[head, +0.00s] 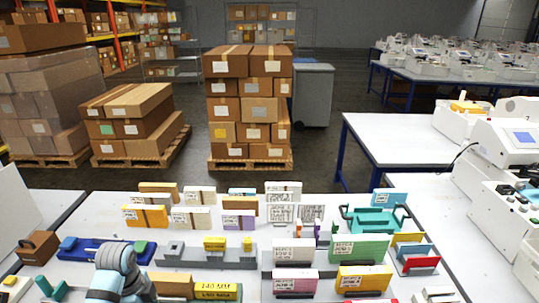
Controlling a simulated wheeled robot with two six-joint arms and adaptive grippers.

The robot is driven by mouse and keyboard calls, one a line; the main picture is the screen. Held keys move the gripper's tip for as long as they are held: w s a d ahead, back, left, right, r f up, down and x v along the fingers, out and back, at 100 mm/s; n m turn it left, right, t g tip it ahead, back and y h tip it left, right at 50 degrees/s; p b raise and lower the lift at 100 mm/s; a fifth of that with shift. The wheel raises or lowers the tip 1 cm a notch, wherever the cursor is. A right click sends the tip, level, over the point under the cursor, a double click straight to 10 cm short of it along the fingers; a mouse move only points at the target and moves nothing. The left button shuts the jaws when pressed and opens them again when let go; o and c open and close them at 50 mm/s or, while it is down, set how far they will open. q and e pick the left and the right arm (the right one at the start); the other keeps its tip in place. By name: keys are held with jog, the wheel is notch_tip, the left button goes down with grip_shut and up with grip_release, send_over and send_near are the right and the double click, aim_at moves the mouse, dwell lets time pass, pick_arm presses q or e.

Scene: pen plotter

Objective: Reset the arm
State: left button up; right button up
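A blue-grey link of one of my arms rises from the bottom edge at the left of the head view, in front of the white table (80,219). Its rounded joint is at the top. No gripper fingers show on it, and I cannot see whether it holds anything. My other arm does not show clearly. Neither gripper can be made out in this view.
Several labelled blocks stand in rows on the table, including a green block (359,248) and a yellow block (364,279). A teal tray (374,220) is at the right, a brown holder (38,247) at the left. White machines (505,150) stand on the right. Stacked cartons (249,108) are behind.

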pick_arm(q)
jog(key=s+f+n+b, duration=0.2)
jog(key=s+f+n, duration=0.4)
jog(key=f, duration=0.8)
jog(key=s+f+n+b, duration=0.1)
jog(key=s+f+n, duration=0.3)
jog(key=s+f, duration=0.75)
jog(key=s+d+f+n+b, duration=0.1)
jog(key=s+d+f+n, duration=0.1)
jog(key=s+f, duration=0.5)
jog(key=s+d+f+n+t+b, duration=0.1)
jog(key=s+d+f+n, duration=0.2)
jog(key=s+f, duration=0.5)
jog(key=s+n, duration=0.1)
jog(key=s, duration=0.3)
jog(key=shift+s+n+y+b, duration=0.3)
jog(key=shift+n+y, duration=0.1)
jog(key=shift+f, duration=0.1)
